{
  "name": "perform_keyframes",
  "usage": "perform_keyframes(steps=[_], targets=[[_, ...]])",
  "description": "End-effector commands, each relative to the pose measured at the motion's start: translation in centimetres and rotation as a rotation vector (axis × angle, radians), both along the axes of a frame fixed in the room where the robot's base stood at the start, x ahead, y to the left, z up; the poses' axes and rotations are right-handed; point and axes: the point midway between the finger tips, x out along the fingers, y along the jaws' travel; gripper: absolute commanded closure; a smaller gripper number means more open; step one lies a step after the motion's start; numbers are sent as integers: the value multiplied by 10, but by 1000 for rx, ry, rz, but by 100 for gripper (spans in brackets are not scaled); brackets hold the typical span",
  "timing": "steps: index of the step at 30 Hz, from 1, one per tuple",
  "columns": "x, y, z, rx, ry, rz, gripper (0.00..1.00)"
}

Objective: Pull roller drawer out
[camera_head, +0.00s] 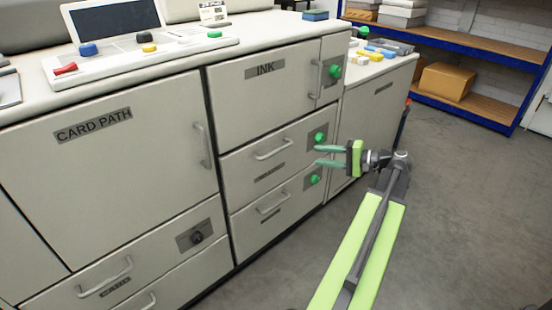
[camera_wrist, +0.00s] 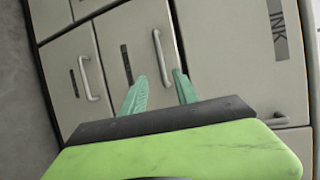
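Under the INK door (camera_head: 262,95) of the pale machine are two drawers. The upper drawer (camera_head: 240,165) has a bar handle (camera_head: 273,150) and a green knob (camera_head: 320,138). The lower drawer (camera_head: 250,222) has a handle (camera_head: 272,204) and a green knob (camera_head: 315,179). Both look shut. Their small labels are too small to read, so I cannot tell which is the roller drawer. My gripper (camera_head: 320,155) is open and empty, to the right of the upper handle in the head view. In the wrist view the upper handle (camera_wrist: 164,58) lies ahead of my fingertips (camera_wrist: 160,76), apparently untouched.
A CARD PATH door (camera_head: 110,150) with more drawers below is on the left. A control panel (camera_head: 140,58) with coloured knobs is on top. Blue shelving (camera_head: 465,105) with boxes stands at the back right. The grey floor (camera_head: 450,210) at right is clear.

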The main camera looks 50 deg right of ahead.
Motion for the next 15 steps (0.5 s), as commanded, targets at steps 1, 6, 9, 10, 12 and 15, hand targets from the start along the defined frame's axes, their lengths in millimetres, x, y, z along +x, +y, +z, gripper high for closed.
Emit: perform_keyframes(steps=[1, 6, 9, 10, 12, 15], targets=[[0, 0, 1, 0, 0, -2, 64], [18, 5, -5, -1, 2, -6, 64], [39, 11, -11, 0, 3, -7, 64], [46, 14, -12, -1, 3, -9, 64], [62, 18, -16, -1, 3, -10, 64], [85, 26, -21, -1, 3, -11, 64]])
